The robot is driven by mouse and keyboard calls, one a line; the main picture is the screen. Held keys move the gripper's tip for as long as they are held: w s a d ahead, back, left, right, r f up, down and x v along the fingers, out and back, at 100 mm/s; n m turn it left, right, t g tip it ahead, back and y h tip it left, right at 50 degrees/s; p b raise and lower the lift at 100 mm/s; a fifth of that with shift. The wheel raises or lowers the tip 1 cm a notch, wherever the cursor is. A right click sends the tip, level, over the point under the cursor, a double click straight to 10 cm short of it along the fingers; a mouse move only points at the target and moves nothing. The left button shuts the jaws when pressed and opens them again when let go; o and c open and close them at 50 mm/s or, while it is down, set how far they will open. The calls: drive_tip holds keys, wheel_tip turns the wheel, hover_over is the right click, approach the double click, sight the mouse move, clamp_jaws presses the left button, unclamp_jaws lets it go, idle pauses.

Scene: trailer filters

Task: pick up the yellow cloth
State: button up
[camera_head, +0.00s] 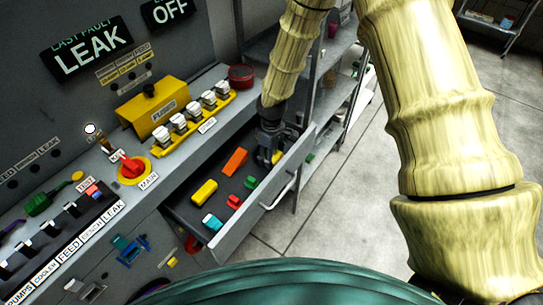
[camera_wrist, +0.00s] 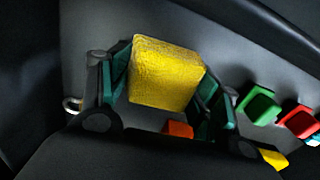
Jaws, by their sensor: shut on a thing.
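The yellow cloth (camera_wrist: 168,72) is a folded, block-like, textured piece. In the wrist view it sits between the two teal-padded fingers of my gripper (camera_wrist: 163,88), which is shut on it. In the head view my gripper (camera_head: 271,140) points down into the far end of the open drawer (camera_head: 222,240). A bit of the yellow cloth (camera_head: 276,157) shows beside the fingers there. The rest of it is hidden by my gripper. I cannot tell whether the cloth touches the drawer floor.
The drawer also holds an orange piece (camera_head: 236,161), a yellow piece (camera_head: 204,193), a red piece (camera_head: 234,202), a green piece (camera_head: 251,182) and a cyan one (camera_head: 212,222). The drawer walls are close around my gripper. The control panel (camera_head: 185,95) stands left, and shelves (camera_head: 335,110) stand behind.

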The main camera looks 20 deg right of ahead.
drive_tip(key=shift+r+b, duration=0.65)
drive_tip(key=shift+r, duration=4.35)
